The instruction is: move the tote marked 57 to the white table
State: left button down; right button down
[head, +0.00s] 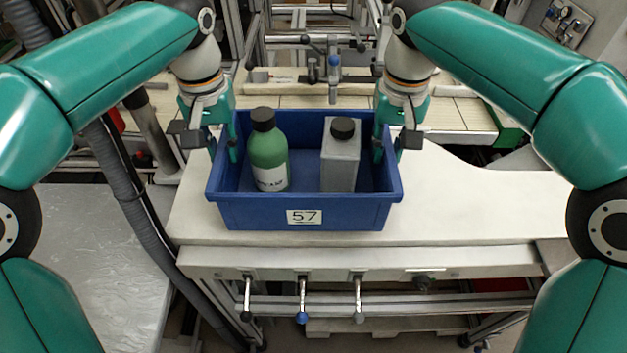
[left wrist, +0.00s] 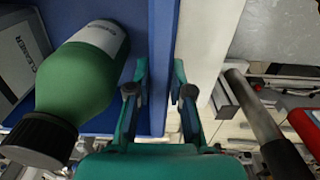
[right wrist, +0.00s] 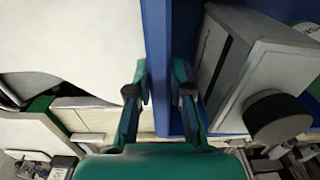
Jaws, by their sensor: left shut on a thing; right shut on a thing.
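The blue tote (head: 250,215) carries a white label reading 57 on its near wall. It is at or just above the white table (head: 480,205); I cannot tell if it touches. Inside stand a green bottle (head: 268,155) with a black cap and a grey rectangular container (head: 340,160) with a black cap. My left gripper (head: 222,145) is shut on the tote's left wall, which also shows between its fingers in the left wrist view (left wrist: 162,70). My right gripper (head: 387,140) is shut on the right wall, seen also in the right wrist view (right wrist: 158,60).
A machine with rails and a pale slatted bed (head: 460,112) stands behind the table. A grey metal surface (head: 85,255) lies at the left, with a ribbed hose (head: 125,190) beside it. Bare white tabletop lies right of the tote.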

pick_arm(q)
jog(key=c, duration=1.1)
grip_release()
pick_arm(e)
jog(key=c, duration=1.1)
grip_release()
jog(key=shift+d, duration=0.1)
pick_arm(q)
jog(key=shift+o, duration=0.2)
pick_arm(e)
jog(key=shift+o, duration=0.2)
notch_tip(320, 180, up, 10)
jog(key=shift+f, duration=0.2)
pick_arm(q)
notch_tip(320, 180, up, 12)
jog(key=shift+f, duration=0.15)
pick_arm(e)
jog(key=shift+r, duration=1.05)
